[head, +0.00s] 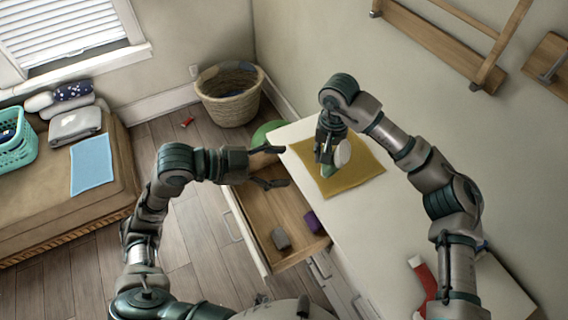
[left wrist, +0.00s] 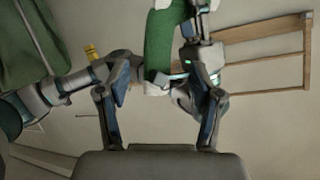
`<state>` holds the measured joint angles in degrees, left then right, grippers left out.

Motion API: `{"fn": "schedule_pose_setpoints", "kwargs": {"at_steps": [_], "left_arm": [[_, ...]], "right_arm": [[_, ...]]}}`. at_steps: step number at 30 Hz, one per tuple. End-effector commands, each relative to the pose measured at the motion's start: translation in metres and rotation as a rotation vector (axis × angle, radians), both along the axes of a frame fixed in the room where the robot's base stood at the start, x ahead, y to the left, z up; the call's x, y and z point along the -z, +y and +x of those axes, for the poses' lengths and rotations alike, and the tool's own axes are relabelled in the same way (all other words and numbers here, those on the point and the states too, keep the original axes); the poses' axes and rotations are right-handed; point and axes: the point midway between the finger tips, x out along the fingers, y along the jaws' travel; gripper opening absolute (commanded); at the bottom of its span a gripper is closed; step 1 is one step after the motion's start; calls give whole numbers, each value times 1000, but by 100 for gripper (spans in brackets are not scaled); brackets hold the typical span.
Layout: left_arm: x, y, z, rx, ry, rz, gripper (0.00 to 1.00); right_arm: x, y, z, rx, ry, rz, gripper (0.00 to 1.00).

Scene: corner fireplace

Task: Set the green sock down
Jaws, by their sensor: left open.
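The green sock (head: 327,171) with white ends is at my right gripper (head: 328,152), above the mustard mat (head: 362,176) on the white dresser top. My right gripper looks shut on it; its fingers are partly hidden. In the left wrist view the green sock (left wrist: 165,45) hangs in front of my left gripper (left wrist: 158,115), beyond its fingertips. My left gripper (head: 280,166) is open and empty, over the open drawer, left of the mat. Whether the sock touches the mat is unclear.
The open drawer (head: 262,205) holds a grey item (head: 281,239) and a purple item (head: 313,222). A red sock (head: 424,285) lies on the dresser's near end. A wicker basket (head: 230,97) stands on the floor behind. A teal laundry basket (head: 17,147) sits on the bench at left.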

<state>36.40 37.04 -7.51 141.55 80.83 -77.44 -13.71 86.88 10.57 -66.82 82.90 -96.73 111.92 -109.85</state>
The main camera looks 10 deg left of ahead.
Motion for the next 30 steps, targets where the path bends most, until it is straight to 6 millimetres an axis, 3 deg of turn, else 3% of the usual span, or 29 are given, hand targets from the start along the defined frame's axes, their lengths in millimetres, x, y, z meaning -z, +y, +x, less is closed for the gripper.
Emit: {"fn": "schedule_pose_setpoints", "kwargs": {"at_steps": [5, 18, 30], "left_arm": [[6, -16, 2, 15, -4, 5, 66], [35, -85, 37, 11, -3, 5, 66], [43, -100, 46, 8, -5, 7, 66]], "right_arm": [[0, 0, 0, 0, 0, 0, 10], [0, -1, 0, 0, 0, 0, 10], [0, 0, -1, 0, 0, 0, 10]]}}
